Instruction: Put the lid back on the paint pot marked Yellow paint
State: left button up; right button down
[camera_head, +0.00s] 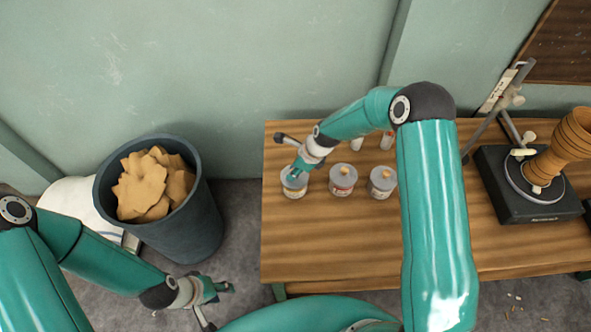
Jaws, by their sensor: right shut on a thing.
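Three small paint pots stand in a row on the wooden table. The left pot (294,190) has a yellowish label, too small to read, and I take it as the Yellow paint pot. My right gripper (297,168) is directly over it, shut on a grey lid (290,179) at the pot's top. The gripper partly hides the lid, and I cannot tell whether it is fully seated. The middle pot (342,184) and right pot (382,187) have grey lids with small orange knobs. My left gripper (213,302) is open and empty, low beside the table's left end.
A dark bin (190,240) full of tan pieces stands left of the wooden table (300,245). Small whitish items (357,143) stand behind the pots, partly hidden by my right arm. A black-based stand (525,205) holds a brown ribbed drum (565,150) at right. The table's front left is clear.

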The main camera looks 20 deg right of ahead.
jog(key=shift+c, duration=2)
grip_release()
jog(key=shift+r, duration=0.1)
jog(key=shift+r+p, duration=2.6)
jog(key=shift+r, duration=0.8)
jog(key=shift+c, duration=0.2)
grip_shut()
jog(key=shift+f, duration=0.2)
